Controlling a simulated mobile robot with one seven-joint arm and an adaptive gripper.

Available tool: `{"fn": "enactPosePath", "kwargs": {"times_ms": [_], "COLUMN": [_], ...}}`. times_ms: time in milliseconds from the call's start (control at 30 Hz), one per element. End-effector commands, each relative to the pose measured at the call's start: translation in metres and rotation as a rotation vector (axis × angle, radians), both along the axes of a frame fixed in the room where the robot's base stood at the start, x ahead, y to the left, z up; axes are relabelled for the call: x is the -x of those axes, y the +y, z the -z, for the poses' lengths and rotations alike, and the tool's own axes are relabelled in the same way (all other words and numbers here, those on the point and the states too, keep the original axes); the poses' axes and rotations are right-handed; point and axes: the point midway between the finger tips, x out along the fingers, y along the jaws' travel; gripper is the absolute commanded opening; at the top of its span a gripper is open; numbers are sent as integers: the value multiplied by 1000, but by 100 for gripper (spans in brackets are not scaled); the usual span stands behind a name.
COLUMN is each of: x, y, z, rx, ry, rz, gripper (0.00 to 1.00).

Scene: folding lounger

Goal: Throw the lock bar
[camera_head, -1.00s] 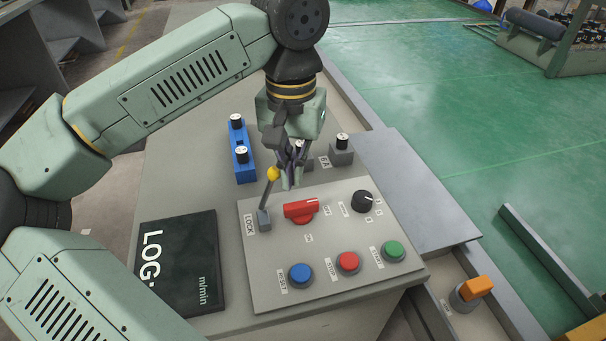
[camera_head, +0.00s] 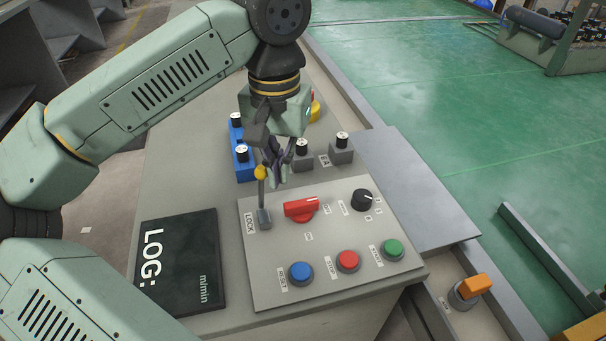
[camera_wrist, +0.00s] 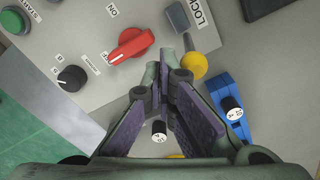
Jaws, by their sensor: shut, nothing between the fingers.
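The lock bar is a dark lever with a yellow ball knob (camera_head: 261,173), standing on a grey base beside the LOCK label (camera_head: 251,222) at the panel's left. In the head view it stands nearly upright. My gripper (camera_head: 278,183) is shut and empty, with its fingertips just right of the knob and close to it. In the wrist view the yellow knob (camera_wrist: 193,65) lies just right of my fingertips (camera_wrist: 163,60), and whether they touch cannot be told. The lever's shaft (camera_wrist: 183,27) runs up from the knob towards the LOCK label.
A red rotary switch (camera_head: 301,208) and a black knob (camera_head: 362,200) sit right of the lever. Blue (camera_head: 301,273), red (camera_head: 348,261) and green (camera_head: 393,250) buttons line the front. A blue block (camera_head: 243,164) stands behind, and a black log book (camera_head: 178,262) lies at left.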

Motion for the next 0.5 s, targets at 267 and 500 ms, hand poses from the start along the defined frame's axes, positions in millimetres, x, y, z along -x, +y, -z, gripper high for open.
{"fn": "enactPosePath", "kwargs": {"times_ms": [267,500], "x": [4,6], "y": [11,17], "z": [-1,-2], "rx": [1,0], "ry": [0,0], "rz": [-1,0], "gripper": [0,0]}}
